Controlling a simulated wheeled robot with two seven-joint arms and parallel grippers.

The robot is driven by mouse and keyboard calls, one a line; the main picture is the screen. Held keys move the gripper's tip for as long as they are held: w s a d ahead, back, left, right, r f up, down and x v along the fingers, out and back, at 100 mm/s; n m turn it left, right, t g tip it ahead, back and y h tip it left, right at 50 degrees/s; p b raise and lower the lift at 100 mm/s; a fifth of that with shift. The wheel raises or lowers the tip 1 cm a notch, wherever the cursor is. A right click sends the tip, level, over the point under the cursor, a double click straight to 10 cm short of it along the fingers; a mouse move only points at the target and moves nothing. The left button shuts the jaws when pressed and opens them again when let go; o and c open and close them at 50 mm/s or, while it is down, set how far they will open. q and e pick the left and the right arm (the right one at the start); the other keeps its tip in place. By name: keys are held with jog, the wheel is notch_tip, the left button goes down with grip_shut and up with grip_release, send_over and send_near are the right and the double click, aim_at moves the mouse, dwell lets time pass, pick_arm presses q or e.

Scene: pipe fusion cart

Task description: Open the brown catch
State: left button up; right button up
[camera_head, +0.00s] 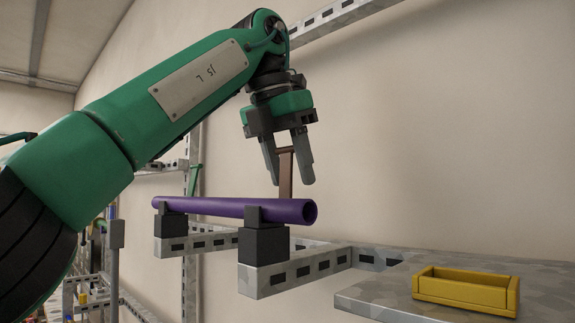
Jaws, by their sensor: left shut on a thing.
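The brown catch (286,175) is an upright flat bar that stands behind the right end of a purple pipe (225,208). My left gripper (288,183) points down from above with its two grey fingers on either side of the catch, shut on its upper part. The catch's lower end is hidden behind the pipe. The pipe lies in two dark clamp blocks, the nearer one (263,243) under its right part. My right gripper is not in view.
A yellow open tray (465,290) sits on a grey mottled shelf (400,306) at the lower right. Perforated metal rails (290,275) carry the blocks. A green upright bar (194,181) stands behind the pipe's left part. The wall area to the right is clear.

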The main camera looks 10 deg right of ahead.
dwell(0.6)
pick_arm(q)
jog(key=o, duration=1.4)
jog(key=shift+w+d, duration=0.1)
jog(key=shift+c, duration=0.2)
